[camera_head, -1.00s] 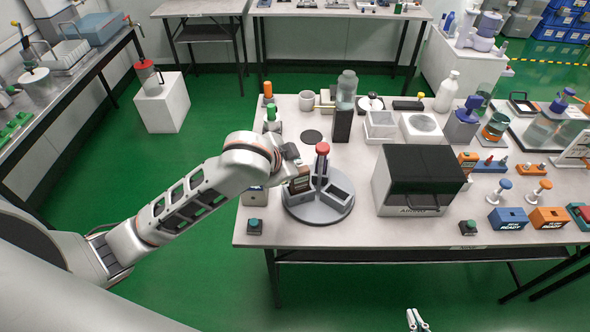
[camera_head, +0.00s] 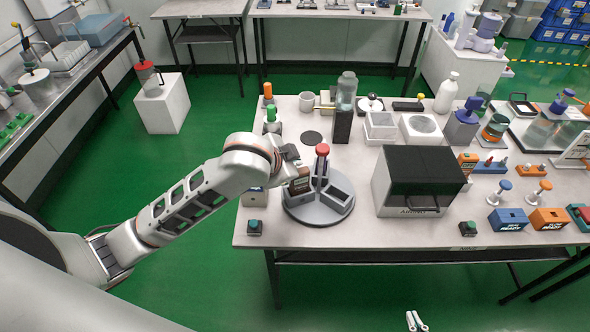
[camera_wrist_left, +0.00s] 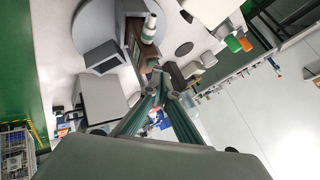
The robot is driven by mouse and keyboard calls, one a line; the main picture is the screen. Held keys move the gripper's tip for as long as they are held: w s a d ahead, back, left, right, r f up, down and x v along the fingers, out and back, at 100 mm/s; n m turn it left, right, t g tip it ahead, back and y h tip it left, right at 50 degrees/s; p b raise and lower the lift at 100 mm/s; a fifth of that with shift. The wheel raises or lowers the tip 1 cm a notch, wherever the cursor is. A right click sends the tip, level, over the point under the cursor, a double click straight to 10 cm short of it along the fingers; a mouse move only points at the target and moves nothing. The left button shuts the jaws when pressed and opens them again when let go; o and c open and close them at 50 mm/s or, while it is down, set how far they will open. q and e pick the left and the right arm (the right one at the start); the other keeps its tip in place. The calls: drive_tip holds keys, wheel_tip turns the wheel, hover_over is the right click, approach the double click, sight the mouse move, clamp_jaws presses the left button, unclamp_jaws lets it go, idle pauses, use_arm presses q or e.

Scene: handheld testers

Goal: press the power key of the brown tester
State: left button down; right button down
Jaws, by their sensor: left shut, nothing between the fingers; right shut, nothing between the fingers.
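The brown tester (camera_head: 299,187) stands at the left side of a round grey turntable (camera_head: 318,213) with a red-topped post (camera_head: 322,150). It is partly hidden by my left wrist, and its power key cannot be made out. In the left wrist view a brown body, apparently the tester (camera_wrist_left: 134,40), lies just beyond the fingertips. My left gripper (camera_head: 294,163) is shut and empty close beside it; contact cannot be told. The left fingers also show in the left wrist view (camera_wrist_left: 158,78). My right gripper (camera_head: 416,321) is shut and empty at the bottom edge, apart from the table.
A dark-topped grey box (camera_head: 420,180) stands right of the turntable. A small teal-button box (camera_head: 255,227) sits at the table's front left corner. A dark stand with a clear jar (camera_head: 346,92) is behind. The front table strip is mostly clear.

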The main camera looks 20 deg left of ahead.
idle(0.3)
use_arm(q)
drive_tip(key=shift+f, duration=0.1)
drive_tip(key=shift+f+p, duration=0.3)
drive_tip(key=shift+p, duration=0.15)
drive_tip(key=shift+f, duration=0.2)
drive_tip(key=shift+f, duration=0.35)
idle(0.7)
drive_tip(key=shift+r, duration=0.9)
drive_tip(key=shift+r, duration=0.1)
